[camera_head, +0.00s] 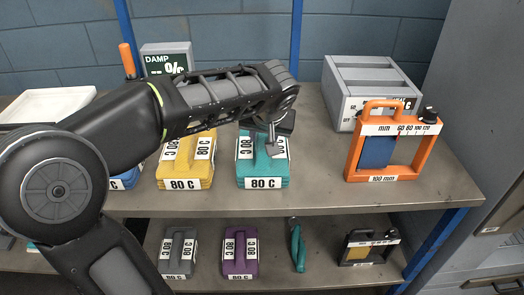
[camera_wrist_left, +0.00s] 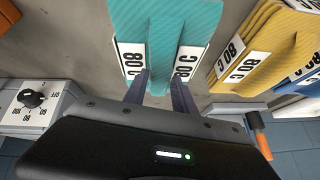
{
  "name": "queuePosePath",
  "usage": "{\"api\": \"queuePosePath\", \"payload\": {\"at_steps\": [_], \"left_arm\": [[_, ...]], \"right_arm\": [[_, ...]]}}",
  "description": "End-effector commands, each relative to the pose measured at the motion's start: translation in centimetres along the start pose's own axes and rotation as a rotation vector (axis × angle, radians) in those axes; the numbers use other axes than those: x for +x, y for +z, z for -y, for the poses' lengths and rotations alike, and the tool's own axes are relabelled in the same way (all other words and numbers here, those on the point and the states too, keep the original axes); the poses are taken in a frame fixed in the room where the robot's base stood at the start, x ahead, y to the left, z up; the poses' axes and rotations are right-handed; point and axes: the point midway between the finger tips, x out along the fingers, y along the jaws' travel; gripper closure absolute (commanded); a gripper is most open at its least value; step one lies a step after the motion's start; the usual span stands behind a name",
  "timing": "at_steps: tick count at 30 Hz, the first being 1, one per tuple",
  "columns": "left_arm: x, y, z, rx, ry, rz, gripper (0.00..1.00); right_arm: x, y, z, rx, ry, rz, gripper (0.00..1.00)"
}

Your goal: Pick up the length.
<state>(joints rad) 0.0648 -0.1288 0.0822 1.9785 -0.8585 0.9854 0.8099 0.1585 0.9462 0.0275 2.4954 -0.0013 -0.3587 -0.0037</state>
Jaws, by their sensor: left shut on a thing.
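A teal length (camera_head: 264,170) with white 80 C labels stands on the upper grey shelf near the middle. My left gripper (camera_head: 271,142) comes down on it from above and is shut on its raised middle part. In the left wrist view the two fingers (camera_wrist_left: 160,90) close on the teal length (camera_wrist_left: 160,25) between its two labels. The length appears to rest on the shelf. The arm and gripper hide part of its top. My right gripper is not in view.
A yellow length (camera_head: 187,168) stands just left, with a blue one (camera_head: 124,181) beyond it. An orange frame (camera_head: 411,160) and a grey box (camera_head: 362,80) stand right. The lower shelf holds grey (camera_head: 179,260) and purple (camera_head: 240,261) lengths. Bare shelf lies between the teal length and orange frame.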

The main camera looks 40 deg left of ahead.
Motion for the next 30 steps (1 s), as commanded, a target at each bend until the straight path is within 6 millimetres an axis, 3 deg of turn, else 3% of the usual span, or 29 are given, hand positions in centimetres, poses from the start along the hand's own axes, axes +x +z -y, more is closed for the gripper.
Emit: {"api": "queuePosePath", "payload": {"at_steps": [14,30], "left_arm": [[-0.4,-0.3,0.1,0.001,0.0,0.0,1.0],[-7.9,-4.9,1.3,0.0,0.0,-0.003,1.0]], "right_arm": [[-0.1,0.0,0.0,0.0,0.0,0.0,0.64],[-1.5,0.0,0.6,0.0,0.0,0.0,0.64]]}}
